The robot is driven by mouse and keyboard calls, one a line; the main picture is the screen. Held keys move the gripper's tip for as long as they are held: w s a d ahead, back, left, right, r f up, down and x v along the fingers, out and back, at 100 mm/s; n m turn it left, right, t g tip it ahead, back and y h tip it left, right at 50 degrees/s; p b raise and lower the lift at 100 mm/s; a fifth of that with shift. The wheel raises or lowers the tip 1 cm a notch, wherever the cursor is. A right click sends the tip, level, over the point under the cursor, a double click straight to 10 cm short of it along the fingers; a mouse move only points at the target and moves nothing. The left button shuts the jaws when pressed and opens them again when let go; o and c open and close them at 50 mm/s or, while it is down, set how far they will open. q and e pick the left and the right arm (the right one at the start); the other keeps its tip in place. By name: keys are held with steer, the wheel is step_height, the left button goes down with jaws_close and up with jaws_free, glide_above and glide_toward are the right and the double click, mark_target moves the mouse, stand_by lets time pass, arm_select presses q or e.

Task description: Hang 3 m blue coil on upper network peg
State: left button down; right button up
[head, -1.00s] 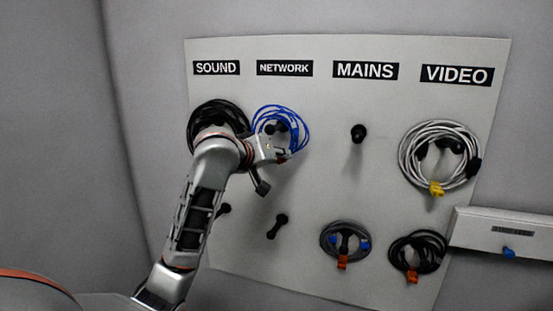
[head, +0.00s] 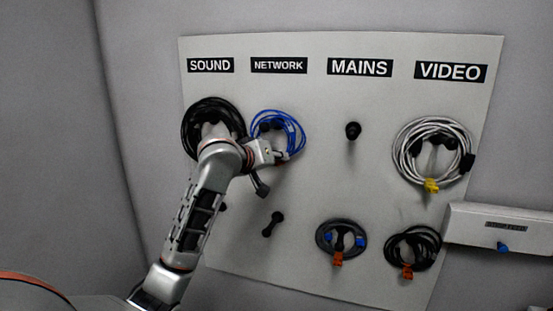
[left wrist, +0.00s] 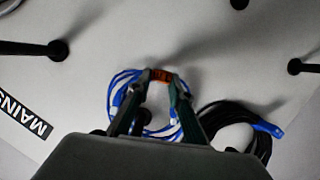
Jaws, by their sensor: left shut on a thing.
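The blue coil (head: 292,127) is at the upper network peg (head: 265,126), below the NETWORK label (head: 279,65); dark peg parts show inside its loop. My left gripper (head: 279,157) is at the coil's lower part in the head view. In the left wrist view my left gripper (left wrist: 161,80) is shut on the coil's orange tie, and the blue coil (left wrist: 124,82) spreads behind the fingers. I cannot tell whether the coil's weight rests on the peg. My right gripper is not in view.
A black coil (head: 188,124) hangs close left under SOUND, partly behind my arm. The lower network peg (head: 273,223) and upper mains peg (head: 353,130) are bare. A white coil (head: 402,150) hangs under VIDEO, with two smaller coils lower down. A white bin (head: 480,226) sits at right.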

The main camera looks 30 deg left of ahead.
arm_select(q)
steer(key=shift+f, duration=0.1)
stand_by(0.3)
steer(key=c, duration=1.7)
jaws_free()
